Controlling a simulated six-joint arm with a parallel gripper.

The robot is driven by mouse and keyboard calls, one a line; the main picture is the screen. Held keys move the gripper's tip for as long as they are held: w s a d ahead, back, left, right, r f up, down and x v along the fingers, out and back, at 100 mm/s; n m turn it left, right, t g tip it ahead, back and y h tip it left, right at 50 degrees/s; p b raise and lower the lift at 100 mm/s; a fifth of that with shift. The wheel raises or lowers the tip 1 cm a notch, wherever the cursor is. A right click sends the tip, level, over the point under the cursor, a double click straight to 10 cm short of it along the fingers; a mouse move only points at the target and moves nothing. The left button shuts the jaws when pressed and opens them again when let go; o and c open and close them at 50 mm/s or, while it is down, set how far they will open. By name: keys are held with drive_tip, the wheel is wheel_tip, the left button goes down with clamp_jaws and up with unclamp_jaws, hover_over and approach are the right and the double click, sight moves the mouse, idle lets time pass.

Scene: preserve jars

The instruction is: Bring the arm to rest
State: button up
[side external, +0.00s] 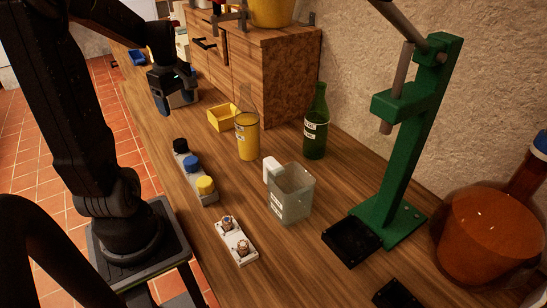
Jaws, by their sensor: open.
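My gripper (161,103) hangs from my dark arm at the upper left of the side external view. It points down, with its fingers apart, above the far part of the wooden worktop (150,131). I see nothing between the fingers. My arm's base stands at the left, beside the worktop's edge.
A grey rack (209,198) holds black, blue and yellow lids. Nearby stand a white tray (237,243) with two small jars, a clear container (291,194), a yellow-filled bottle (247,136), a green bottle (316,130), a yellow bin (221,117) and a green press (403,155).

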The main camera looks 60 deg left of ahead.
drive_tip(key=w+d+r+m+t+y, duration=0.1)
drive_tip(key=w+d+r+m, duration=0.1)
drive_tip(key=d+m, duration=0.5)
drive_tip(key=w+d+r+m+t, duration=0.1)
drive_tip(key=w+d+r+m, duration=0.25)
drive_tip(key=d, duration=0.55)
drive_tip(key=s+d+m+t+h, duration=0.1)
drive_tip(key=s+d+m+t, duration=0.2)
drive_tip(key=d+m, duration=0.9)
drive_tip(key=shift+s+d+r, duration=0.45)
drive_tip(key=shift+s+d, duration=0.1)
drive_tip(key=shift+s, duration=0.7)
